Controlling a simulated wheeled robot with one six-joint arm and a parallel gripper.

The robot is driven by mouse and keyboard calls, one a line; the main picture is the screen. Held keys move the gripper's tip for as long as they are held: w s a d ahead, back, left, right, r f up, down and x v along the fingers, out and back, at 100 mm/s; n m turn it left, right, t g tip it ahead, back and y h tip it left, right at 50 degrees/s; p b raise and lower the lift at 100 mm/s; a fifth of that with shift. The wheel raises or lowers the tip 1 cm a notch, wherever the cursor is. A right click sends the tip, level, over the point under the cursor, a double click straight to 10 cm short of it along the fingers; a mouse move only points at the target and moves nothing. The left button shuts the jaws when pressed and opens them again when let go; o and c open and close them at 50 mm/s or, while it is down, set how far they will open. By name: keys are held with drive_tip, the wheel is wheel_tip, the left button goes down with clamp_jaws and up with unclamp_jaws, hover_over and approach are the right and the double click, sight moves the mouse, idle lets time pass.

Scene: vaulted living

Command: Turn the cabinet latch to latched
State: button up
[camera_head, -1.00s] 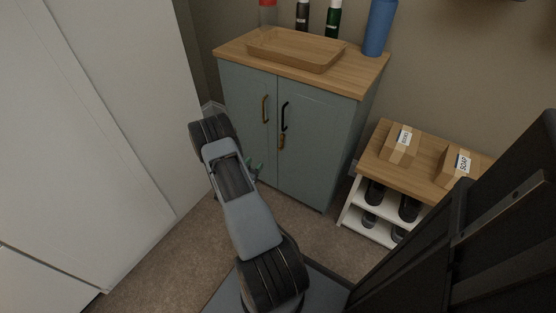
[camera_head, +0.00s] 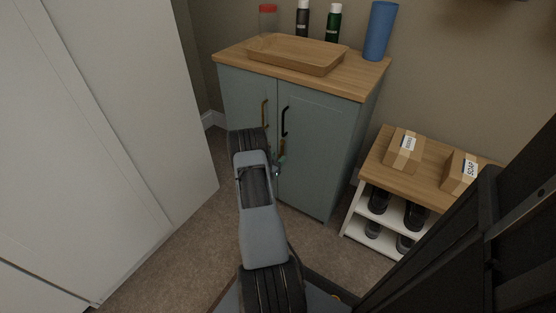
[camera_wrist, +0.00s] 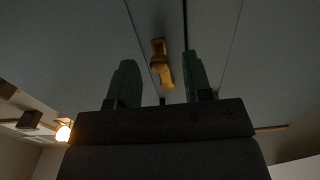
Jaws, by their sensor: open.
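The cabinet (camera_head: 318,135) is grey-green with two closed doors and a wooden top. Its brass latch (camera_head: 282,148) sits on the right door near the seam, below the black handle (camera_head: 285,121). In the wrist view the latch (camera_wrist: 162,63) shows as a brass piece lying nearly along the seam, slightly tilted. My gripper (camera_wrist: 160,82) is open, its two green fingers apart, with the latch's lower end showing between them. I cannot tell whether either finger touches it. In the head view my gripper (camera_head: 277,167) is partly hidden by my arm, close to the doors.
A tray (camera_head: 297,55), bottles and a blue cylinder (camera_head: 380,31) stand on top. A low shelf (camera_head: 428,175) with boxes is at right. A white wall-like panel (camera_head: 110,130) stands at left.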

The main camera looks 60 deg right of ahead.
drive_tip(key=shift+d, duration=0.55)
drive_tip(key=shift+c, duration=0.2)
clamp_jaws()
